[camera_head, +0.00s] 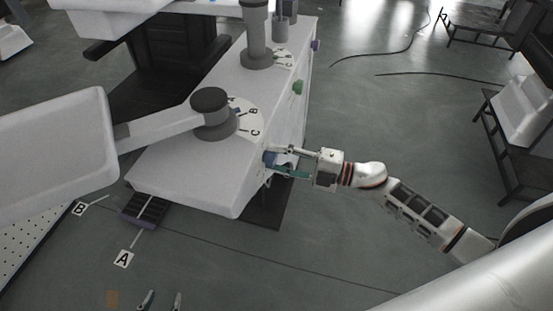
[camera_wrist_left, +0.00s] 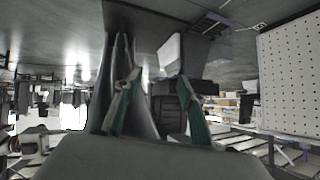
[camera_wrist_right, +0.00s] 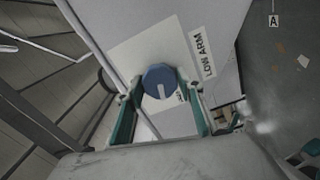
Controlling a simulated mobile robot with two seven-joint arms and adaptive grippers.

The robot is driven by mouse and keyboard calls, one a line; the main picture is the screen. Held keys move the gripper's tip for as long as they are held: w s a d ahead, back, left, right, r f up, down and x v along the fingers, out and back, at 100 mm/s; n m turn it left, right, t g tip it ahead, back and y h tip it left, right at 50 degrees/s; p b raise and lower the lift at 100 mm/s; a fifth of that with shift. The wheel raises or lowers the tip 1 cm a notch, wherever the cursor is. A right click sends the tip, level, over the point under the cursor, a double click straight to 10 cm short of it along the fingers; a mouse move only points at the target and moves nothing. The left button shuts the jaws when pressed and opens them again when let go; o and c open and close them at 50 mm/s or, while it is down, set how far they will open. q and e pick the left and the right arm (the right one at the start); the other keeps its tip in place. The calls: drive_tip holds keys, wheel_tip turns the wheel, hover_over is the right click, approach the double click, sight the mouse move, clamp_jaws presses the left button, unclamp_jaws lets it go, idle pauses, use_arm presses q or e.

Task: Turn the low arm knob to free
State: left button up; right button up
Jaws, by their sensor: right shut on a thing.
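The low arm knob (camera_wrist_right: 160,80) is a round blue knob with a pale pointer line, on a white panel beside a "LOW ARM" label (camera_wrist_right: 203,53) in the right wrist view. My right gripper (camera_wrist_right: 163,107) has its green-padded fingers on both sides of the knob. In the head view my right gripper (camera_head: 285,164) reaches the side of the white column housing, and the blue knob (camera_head: 269,158) shows partly between its fingers. My left gripper (camera_wrist_left: 158,105) is open and empty, and its fingertips (camera_head: 161,301) show at the bottom of the head view.
The white housing (camera_head: 185,175) carries a grey pivot with an A-B-C dial (camera_head: 249,119) and a large white arm (camera_head: 60,150). A green knob (camera_head: 298,87) and a purple knob (camera_head: 316,45) sit farther along its side.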

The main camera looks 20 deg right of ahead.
drive_tip(key=shift+f+n+b, duration=0.1)
drive_tip(key=shift+n+b, duration=0.35)
drive_tip(key=shift+n, duration=0.85)
drive_tip(key=o, duration=1.1)
drive_tip(key=shift+c, duration=0.2)
